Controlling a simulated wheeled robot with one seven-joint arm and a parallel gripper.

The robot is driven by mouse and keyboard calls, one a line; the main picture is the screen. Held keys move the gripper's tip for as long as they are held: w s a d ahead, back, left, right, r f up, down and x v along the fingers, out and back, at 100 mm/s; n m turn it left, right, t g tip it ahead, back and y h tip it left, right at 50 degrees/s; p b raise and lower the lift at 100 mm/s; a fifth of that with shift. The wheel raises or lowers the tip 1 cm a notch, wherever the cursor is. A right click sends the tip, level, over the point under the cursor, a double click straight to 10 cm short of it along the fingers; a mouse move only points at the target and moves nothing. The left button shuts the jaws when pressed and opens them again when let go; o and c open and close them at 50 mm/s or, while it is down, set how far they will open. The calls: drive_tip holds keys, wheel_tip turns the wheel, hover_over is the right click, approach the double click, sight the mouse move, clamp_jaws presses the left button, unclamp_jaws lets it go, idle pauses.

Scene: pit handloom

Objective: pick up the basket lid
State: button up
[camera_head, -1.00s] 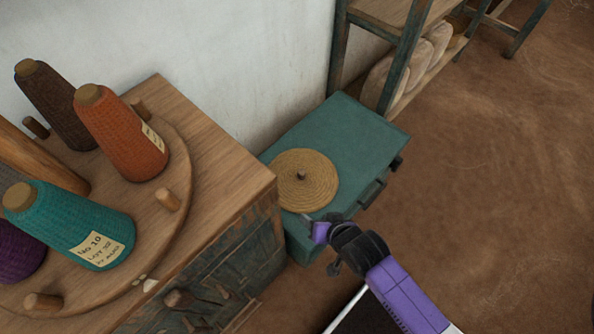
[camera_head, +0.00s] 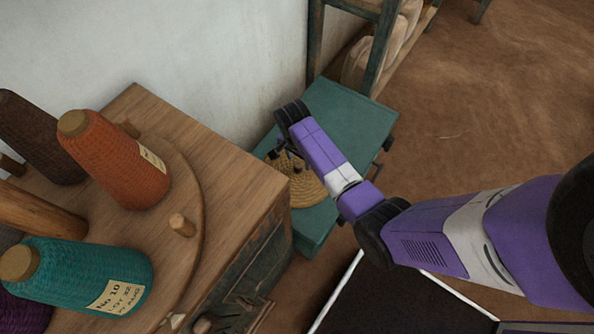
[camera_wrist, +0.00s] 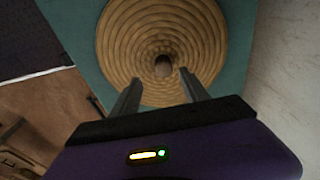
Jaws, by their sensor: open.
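The basket lid (camera_head: 308,188) is a round, coiled straw disc with a small dark knob at its centre. It lies flat on a teal chest (camera_head: 345,120). In the head view my arm covers much of it. In the wrist view the lid (camera_wrist: 163,35) fills the upper middle, with its knob (camera_wrist: 162,66) just beyond the fingertips. My gripper (camera_wrist: 157,78) is open and empty, its two fingers on either side of the line to the knob. In the head view the gripper (camera_head: 286,158) is above the lid; whether it touches cannot be told.
A wooden cabinet (camera_head: 235,185) stands left of the chest and rises higher. It carries thread cones, among them an orange one (camera_head: 115,160) and a teal one (camera_head: 80,275). A white wall (camera_head: 210,60) is behind. A shelf rack (camera_head: 375,50) stands beyond the chest. The floor at right is open.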

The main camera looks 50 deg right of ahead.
sight(298, 165)
drive_tip(key=f, duration=0.3)
drive_tip(key=f+b, duration=0.1)
drive_tip(key=f, duration=0.1)
drive_tip(key=shift+w+d+f, duration=0.15)
drive_tip(key=shift+w+f, duration=0.1)
drive_tip(key=shift+w, duration=0.1)
clamp_jaws()
